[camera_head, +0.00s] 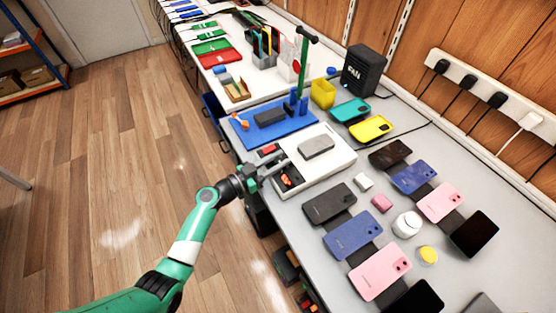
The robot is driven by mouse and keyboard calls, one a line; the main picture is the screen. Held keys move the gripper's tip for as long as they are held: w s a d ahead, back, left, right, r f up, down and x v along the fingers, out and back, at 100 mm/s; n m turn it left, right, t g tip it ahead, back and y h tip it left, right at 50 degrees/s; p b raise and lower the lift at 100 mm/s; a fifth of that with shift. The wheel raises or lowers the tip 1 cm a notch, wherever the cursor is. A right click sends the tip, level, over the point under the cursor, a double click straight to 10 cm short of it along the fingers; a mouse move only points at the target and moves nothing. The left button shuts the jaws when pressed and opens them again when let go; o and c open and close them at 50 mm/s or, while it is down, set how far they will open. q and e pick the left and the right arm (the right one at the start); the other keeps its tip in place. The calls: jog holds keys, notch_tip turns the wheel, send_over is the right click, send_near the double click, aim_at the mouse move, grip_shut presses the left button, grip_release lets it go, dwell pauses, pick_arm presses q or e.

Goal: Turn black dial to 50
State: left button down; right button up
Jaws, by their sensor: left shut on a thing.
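A white bench device (343,158) with a grey block (316,147) on top stands at the near edge of the bench. Its dark front panel carries a red switch (268,149) and a small orange-red marked area (291,180). My left gripper (275,169) reaches in from the left to this panel, between the switch and the orange-red area. Its fingers are shut at the panel, on what appears to be the black dial. The dial and its scale are hidden behind the fingers, so its setting cannot be read. My right gripper is out of view.
Phones lie in rows to the right, including a pink one (380,271). A blue mat (292,130) with a green-handled stand (304,60) lies behind the device. Yellow (371,128) and teal (350,110) cases and a black box (364,70) sit near the wall.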

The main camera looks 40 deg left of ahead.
pick_arm(q)
jog(key=shift+f+n+y, duration=0.1)
jog(key=shift+n+y, duration=1.1)
jog(key=shift+y, duration=0.7)
jog(key=c, duration=0.9)
grip_release()
jog(key=shift+o, duration=0.2)
jog(key=s, duration=1.1)
jog(key=shift+s+d+p, duration=0.2)
jog(key=shift+s+p, duration=0.1)
